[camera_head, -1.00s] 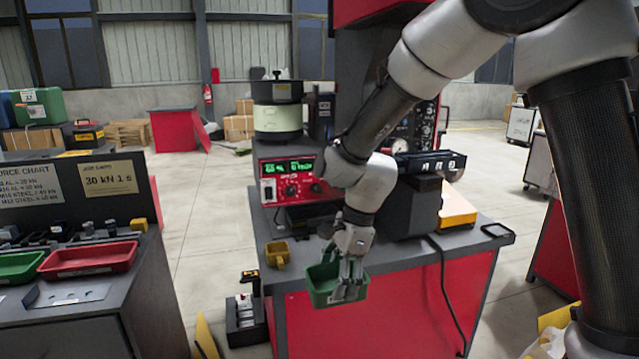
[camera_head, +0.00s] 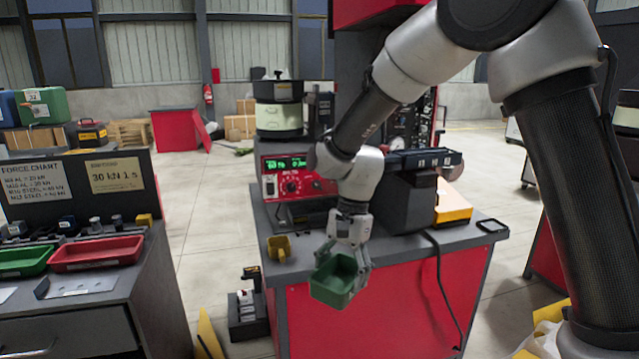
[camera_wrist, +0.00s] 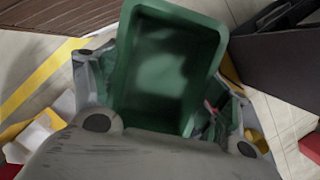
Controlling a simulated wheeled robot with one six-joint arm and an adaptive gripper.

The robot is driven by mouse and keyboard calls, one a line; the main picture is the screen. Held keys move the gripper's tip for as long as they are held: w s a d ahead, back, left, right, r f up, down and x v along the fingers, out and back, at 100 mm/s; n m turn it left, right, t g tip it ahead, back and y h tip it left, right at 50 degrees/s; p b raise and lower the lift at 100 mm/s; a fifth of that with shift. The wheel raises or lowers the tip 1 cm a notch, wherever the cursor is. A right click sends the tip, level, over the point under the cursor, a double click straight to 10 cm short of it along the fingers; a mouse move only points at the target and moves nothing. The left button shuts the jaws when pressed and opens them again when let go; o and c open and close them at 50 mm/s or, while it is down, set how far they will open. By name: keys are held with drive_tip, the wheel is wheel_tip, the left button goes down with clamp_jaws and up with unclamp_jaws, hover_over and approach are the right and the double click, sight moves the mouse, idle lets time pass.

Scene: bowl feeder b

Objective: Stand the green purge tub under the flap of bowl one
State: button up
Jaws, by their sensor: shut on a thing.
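The green purge tub (camera_head: 336,278) is an open, empty rectangular tub, tilted in the head view. My gripper (camera_head: 345,262) is shut on it and holds it in front of the near edge of the red bench. In the wrist view the tub (camera_wrist: 168,70) lies between the fingers, with its open top toward the camera. A bowl feeder (camera_head: 278,105), a dark bowl on a pale green drum, stands at the back of the bench. No flap can be made out on it.
A dark track unit (camera_head: 405,205) stands to the right. A side bench at left holds a red tray (camera_head: 97,253) and a green tray (camera_head: 24,261).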

drive_tip(key=w+d+f+n, duration=0.2)
drive_tip(key=w+d+f, duration=0.1)
drive_tip(key=d, duration=0.5)
drive_tip(key=w+d+f+n+h, duration=0.1)
drive_tip(key=w+d+f+n, duration=0.1)
drive_tip(key=d, duration=0.6)
drive_tip(key=w+d+f+n, duration=0.3)
drive_tip(key=w+d+f, duration=0.2)
drive_tip(key=d, duration=0.4)
drive_tip(key=shift+f+g+h, duration=0.3)
drive_tip(key=shift+f+h, duration=0.1)
drive_tip(key=shift+f, duration=0.1)
